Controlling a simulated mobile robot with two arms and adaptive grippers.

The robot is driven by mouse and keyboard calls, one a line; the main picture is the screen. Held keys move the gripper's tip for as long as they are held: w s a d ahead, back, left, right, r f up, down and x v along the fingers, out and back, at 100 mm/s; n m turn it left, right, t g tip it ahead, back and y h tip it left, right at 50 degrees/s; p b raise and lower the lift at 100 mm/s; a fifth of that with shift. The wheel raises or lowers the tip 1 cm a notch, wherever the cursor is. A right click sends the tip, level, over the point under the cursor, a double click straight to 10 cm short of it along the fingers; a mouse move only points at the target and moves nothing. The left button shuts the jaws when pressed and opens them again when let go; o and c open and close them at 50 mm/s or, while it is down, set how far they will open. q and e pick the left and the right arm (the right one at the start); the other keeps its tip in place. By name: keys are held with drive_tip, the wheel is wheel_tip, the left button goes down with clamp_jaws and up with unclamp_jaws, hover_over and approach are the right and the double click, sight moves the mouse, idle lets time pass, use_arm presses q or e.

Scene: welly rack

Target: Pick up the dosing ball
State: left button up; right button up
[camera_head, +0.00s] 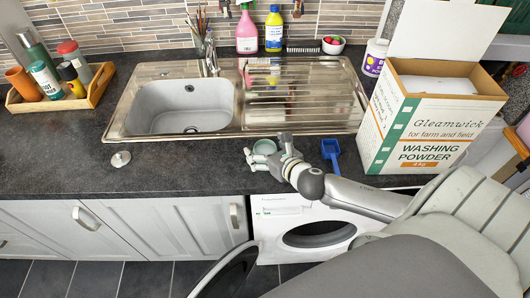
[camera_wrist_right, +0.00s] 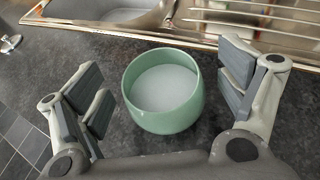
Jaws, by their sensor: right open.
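The dosing ball (camera_head: 263,146) is a small green round cup, standing upright on the dark worktop in front of the sink's drainer. In the right wrist view the dosing ball (camera_wrist_right: 165,121) is open at the top, with pale powder inside. My right gripper (camera_head: 267,151) is open, with the ball between its spread fingers. In the right wrist view my right gripper (camera_wrist_right: 166,88) shows one finger pair at each side, with a gap to the ball on both sides. My left gripper is not in view.
A blue scoop (camera_head: 331,152) lies right of the ball, and the washing powder box (camera_head: 428,130) stands further right. The sink's drainer (camera_head: 300,95) is behind. A sink plug (camera_head: 120,159) lies left. Below, the washing machine (camera_head: 300,222) has its door (camera_head: 225,272) open.

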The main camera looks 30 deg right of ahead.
drive_tip(key=shift+w+f, duration=0.15)
drive_tip(key=shift+w, duration=0.15)
drive_tip(key=c, duration=1.1)
